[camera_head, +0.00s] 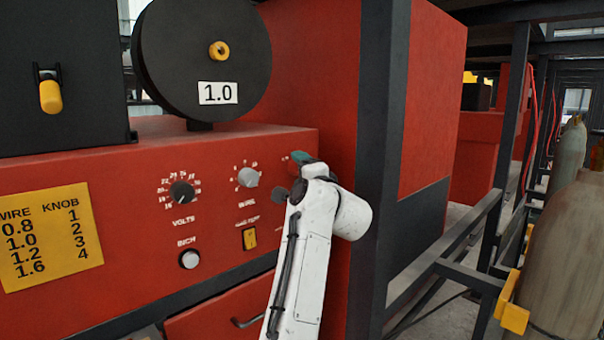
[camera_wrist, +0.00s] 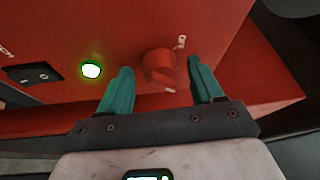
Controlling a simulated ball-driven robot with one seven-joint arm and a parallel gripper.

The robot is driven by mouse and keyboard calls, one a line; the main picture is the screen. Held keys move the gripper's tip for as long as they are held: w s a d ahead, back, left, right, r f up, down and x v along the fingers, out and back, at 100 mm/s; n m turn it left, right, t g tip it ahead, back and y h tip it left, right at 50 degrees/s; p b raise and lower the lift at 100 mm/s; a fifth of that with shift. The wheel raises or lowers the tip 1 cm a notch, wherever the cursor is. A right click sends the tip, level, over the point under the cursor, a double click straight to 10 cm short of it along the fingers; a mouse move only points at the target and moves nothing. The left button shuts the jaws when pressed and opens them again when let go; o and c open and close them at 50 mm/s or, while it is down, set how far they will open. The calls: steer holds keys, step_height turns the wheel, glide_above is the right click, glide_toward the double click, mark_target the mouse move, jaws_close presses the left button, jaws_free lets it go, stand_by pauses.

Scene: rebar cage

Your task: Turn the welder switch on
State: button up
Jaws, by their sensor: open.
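The welder's switch (camera_wrist: 158,66) is a red rotary knob on the red front panel, with small white marks above and below it. It shows in the wrist view just ahead of my gripper (camera_wrist: 160,76). My gripper is open, with one teal finger on either side of the knob and a gap showing on each side. In the head view my gripper (camera_head: 301,159) is at the right end of the welder's panel (camera_head: 120,235), and my white arm hides the switch there.
A lit green lamp (camera_wrist: 91,69) and a black rocker switch (camera_wrist: 33,74) are left of the knob. The panel also has a volts knob (camera_head: 181,191), a wire knob (camera_head: 248,177) and a yellow switch (camera_head: 250,238). A dark post (camera_head: 380,150) stands close right of my arm.

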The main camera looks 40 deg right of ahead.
steer(key=b+v, duration=0.3)
steer(key=v, duration=0.8)
steer(key=shift+w, duration=0.1)
steer(key=s+a+f+n+g+y, duration=0.1)
steer(key=s+a+f+n+g, duration=0.25)
steer(key=f, duration=0.75)
steer(key=s+a+f+n+g+y, duration=0.25)
steer(key=f+n, duration=0.25)
steer(key=f, duration=0.6)
steer(key=s+a+f+n+g+y, duration=0.1)
steer(key=s+a+f+n+g, duration=0.25)
steer(key=f, duration=0.75)
steer(key=s+a+f+n+g+y, duration=0.1)
steer(key=s+a+f+n+g, duration=0.2)
steer(key=s+f, duration=0.6)
steer(key=s+a+f+n+g+y, duration=0.1)
steer(key=s+a+f+n+g, duration=0.2)
steer(key=s+f, duration=0.7)
steer(key=s+n+g, duration=0.1)
steer(key=s, duration=0.6)
steer(key=shift+a+n+g, duration=0.25)
steer(key=shift+n+g, duration=0.1)
steer(key=shift+n, duration=0.05)
